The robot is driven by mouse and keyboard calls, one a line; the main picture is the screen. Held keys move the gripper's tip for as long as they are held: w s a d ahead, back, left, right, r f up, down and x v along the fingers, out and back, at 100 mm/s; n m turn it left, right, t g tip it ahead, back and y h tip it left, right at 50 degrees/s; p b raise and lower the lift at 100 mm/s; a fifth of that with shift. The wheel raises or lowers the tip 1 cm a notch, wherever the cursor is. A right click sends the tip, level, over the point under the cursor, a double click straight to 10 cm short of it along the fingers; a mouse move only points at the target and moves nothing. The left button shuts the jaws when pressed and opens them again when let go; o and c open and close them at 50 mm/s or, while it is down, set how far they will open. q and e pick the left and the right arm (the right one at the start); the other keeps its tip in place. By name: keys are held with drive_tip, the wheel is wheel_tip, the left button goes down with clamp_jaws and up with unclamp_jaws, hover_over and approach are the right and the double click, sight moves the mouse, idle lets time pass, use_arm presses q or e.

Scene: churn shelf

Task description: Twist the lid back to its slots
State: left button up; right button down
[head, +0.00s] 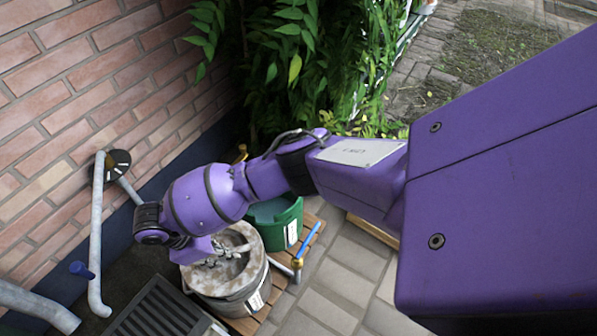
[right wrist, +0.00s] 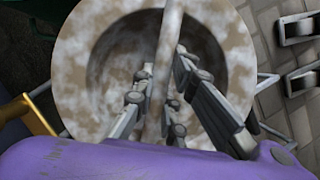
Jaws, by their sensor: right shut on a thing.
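The lid (head: 248,238) is round, with mottled white and brown, and lies on top of a grey churn (head: 258,287) in the head view. In the right wrist view the lid (right wrist: 78,75) fills the upper middle, with a dark round recess and a narrow handle bar (right wrist: 171,30) across it. My right gripper (head: 224,259) reaches down over the lid. In the right wrist view my right gripper (right wrist: 160,85) has one finger on each side of the bar and is shut on it. The slots cannot be made out. My left gripper is out of view.
A green bucket (head: 278,225) stands close behind the churn on wooden slats (head: 310,230). A blue-handled tap pipe (head: 300,255) is right of the churn. A dark grate (head: 160,310), grey pipes (head: 97,230) and a brick wall (head: 80,90) lie left.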

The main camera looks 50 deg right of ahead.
drive_tip(key=shift+r+m, duration=0.1)
drive_tip(key=shift+m, duration=0.3)
drive_tip(key=shift+m+g+y+p, duration=0.45)
drive_tip(key=shift+m+p, duration=0.4)
drive_tip(key=shift+m, duration=0.35)
drive_tip(key=shift+m, duration=0.4)
drive_tip(key=c, duration=1.7)
unclamp_jaws()
drive_tip(key=v, duration=1.2)
drive_tip(key=shift+w+d, duration=0.15)
